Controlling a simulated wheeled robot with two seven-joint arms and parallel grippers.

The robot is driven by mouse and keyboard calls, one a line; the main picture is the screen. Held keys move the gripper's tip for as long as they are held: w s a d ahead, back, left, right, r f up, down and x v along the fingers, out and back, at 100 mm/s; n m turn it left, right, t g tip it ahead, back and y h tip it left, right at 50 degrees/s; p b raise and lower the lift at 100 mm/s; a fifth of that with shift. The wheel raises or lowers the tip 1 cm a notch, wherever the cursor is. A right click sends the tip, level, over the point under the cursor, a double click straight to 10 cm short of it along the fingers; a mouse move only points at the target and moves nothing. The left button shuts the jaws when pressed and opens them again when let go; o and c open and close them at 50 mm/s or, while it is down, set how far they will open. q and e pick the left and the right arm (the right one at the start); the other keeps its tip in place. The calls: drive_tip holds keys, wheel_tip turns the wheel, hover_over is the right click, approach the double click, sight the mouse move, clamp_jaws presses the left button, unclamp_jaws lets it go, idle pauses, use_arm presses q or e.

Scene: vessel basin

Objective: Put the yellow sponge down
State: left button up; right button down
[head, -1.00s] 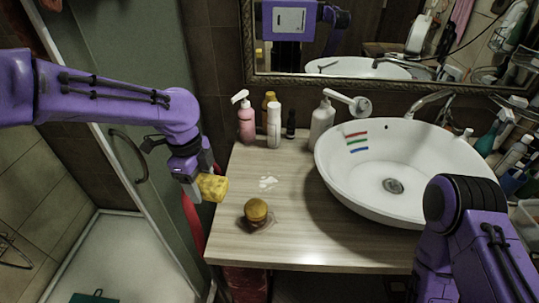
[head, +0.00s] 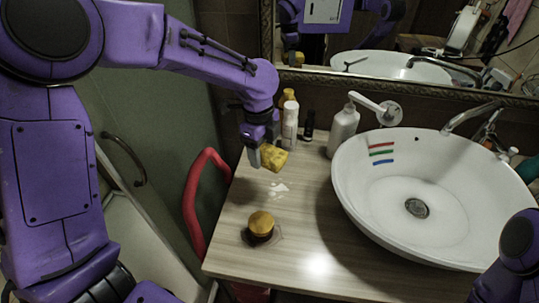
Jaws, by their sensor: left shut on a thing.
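The yellow sponge (head: 274,158) is held in my left gripper (head: 264,155), above the back left part of the wooden counter (head: 300,225). Whether the sponge touches the counter is hard to tell; it appears a little above it. The gripper's fingers are shut on the sponge, and one grey finger shows at its left. My right arm (head: 515,255) shows only at the lower right edge; its gripper is out of view.
A white basin (head: 365,215) with red, green and blue marks fills the counter's right side. A gold-lidded jar (head: 261,222) stands near the front left. White smudges (head: 279,188) lie behind it. Bottles (head: 290,123) and a pump dispenser (head: 343,130) line the back.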

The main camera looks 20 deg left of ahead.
use_arm(q)
drive_tip(key=w+a+f+p, duration=0.1)
drive_tip(key=w+a+f, duration=0.1)
drive_tip(key=w+f, duration=0.1)
drive_tip(key=w+a+f+p, duration=0.1)
drive_tip(key=w+a+f, duration=0.2)
drive_tip(key=w+a+f+p, duration=0.1)
drive_tip(key=w+a+f, duration=0.1)
drive_tip(key=w+f, duration=0.1)
drive_tip(key=shift+w+a+f, duration=0.15)
drive_tip(key=shift+w+a, duration=0.1)
drive_tip(key=shift+w, duration=0.05)
wheel_tip(320, 180, down, 2)
drive_tip(key=shift+f+p, duration=0.25)
drive_tip(key=shift+p, duration=0.7)
drive_tip(key=shift+f, duration=0.25)
drive_tip(key=shift+f, duration=0.1)
